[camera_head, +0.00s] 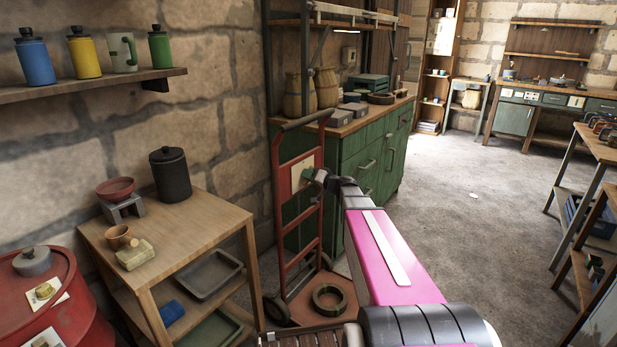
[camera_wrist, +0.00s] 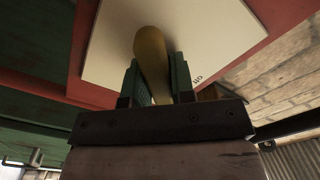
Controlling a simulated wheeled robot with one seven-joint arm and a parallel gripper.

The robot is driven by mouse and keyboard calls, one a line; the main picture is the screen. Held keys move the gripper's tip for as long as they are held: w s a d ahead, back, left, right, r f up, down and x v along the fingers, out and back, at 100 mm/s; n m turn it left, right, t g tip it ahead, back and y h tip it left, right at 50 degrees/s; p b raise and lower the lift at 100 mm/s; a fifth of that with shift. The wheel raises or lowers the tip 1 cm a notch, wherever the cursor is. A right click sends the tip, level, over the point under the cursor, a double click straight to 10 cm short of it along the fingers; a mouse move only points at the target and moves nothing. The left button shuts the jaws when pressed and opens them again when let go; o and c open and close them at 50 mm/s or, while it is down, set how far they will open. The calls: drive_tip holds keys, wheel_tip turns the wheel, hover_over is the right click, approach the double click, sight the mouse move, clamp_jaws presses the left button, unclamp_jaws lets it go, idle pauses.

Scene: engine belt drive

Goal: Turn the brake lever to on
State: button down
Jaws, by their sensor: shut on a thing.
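The brake lever (camera_wrist: 152,55) is a rounded, yellowish-brown handle standing out from a cream plate (camera_wrist: 205,35). My gripper (camera_wrist: 158,85) has its green fingers on both sides of the lever and is shut on it. Small dark lettering is on the plate to the right of the lever, too small and turned to read surely. In the head view the plate (camera_head: 299,177) is fixed to a red hand truck (camera_head: 283,222), with my gripper (camera_head: 313,178) against it. The lever itself is hidden there.
A green cabinet (camera_head: 360,163) stands close behind the hand truck. A wooden table (camera_head: 200,222) with a black canister (camera_head: 170,174) is to the left, near a red barrel (camera_head: 66,300). A dark ring (camera_head: 329,299) lies at the truck's foot. Open floor (camera_head: 450,230) is to the right.

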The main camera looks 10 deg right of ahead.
drive_tip(key=m, duration=0.4)
drive_tip(key=shift+m, duration=0.3)
drive_tip(key=m, duration=0.4)
drive_tip(key=shift+d+f, duration=0.1)
idle(0.4)
drive_tip(key=c, duration=1)
unclamp_jaws()
drive_tip(key=v, duration=1)
drive_tip(key=shift+s+d, duration=0.25)
